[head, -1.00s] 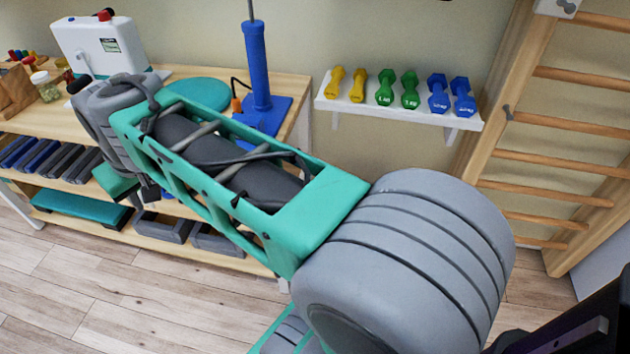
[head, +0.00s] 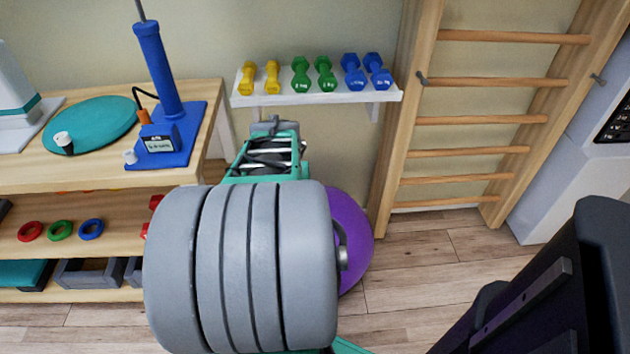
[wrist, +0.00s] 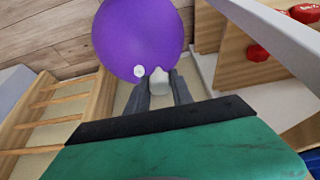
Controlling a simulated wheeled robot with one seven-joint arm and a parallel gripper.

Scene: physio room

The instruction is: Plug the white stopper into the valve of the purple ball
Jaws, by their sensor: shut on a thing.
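The purple ball (head: 352,240) is on the floor beyond my arm, in front of the wall and left of the wooden wall bars; my arm hides much of it in the head view. In the wrist view the purple ball (wrist: 135,30) fills the upper middle. A small white round fitting (wrist: 139,70), which looks like the valve, shows on its surface. My gripper (wrist: 162,86) is shut on the white stopper (wrist: 158,77), just right of that fitting and close to the ball. I cannot tell whether the stopper touches the ball.
A wooden bench (head: 205,125) at left holds a blue pump (head: 160,70), a teal disc (head: 95,122) and small white pieces. A white shelf (head: 315,98) with dumbbells is above my gripper's area. Wall bars (head: 480,120) stand right of the ball.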

